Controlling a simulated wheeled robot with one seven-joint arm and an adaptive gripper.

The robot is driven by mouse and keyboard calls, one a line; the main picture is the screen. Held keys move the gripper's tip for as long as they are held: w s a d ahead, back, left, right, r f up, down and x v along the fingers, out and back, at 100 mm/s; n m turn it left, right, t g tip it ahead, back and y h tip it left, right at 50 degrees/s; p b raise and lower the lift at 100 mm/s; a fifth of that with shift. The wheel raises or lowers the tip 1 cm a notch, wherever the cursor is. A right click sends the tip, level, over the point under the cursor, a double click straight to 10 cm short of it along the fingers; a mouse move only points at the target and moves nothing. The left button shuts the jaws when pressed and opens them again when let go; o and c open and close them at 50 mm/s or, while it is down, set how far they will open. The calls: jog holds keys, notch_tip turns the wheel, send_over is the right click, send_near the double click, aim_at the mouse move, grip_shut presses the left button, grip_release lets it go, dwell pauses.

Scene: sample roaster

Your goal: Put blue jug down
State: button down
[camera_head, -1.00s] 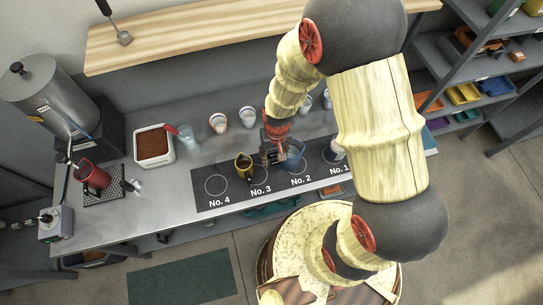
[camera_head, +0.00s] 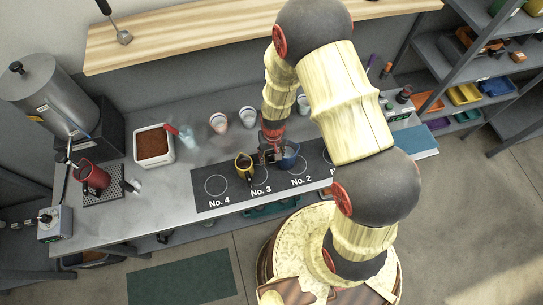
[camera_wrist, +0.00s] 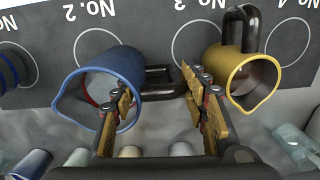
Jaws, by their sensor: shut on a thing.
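The blue jug (camera_head: 288,157) is over the black mat beside the No. 2 circle. In the wrist view the blue jug (camera_wrist: 126,65) has its open mouth toward the camera and overlaps the edge of the No. 2 circle (camera_wrist: 90,38). Its dark handle (camera_wrist: 166,78) points toward my gripper (camera_wrist: 160,108). My gripper also shows in the head view (camera_head: 270,153), at the jug's left side, with its fingers shut on the handle. I cannot tell whether the jug's base touches the mat.
A yellow jug (camera_head: 243,164) stands close on the left, near No. 3; it also shows in the wrist view (camera_wrist: 234,60). Several cups (camera_head: 219,122) stand behind the mat. A container of brown grounds (camera_head: 153,143) is farther left. The No. 4 circle (camera_head: 215,185) is clear.

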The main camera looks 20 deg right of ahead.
jog(key=c, duration=1.5)
grip_release()
jog(key=shift+f, duration=0.15)
jog(key=o, duration=0.5)
jog(key=shift+r, duration=0.2)
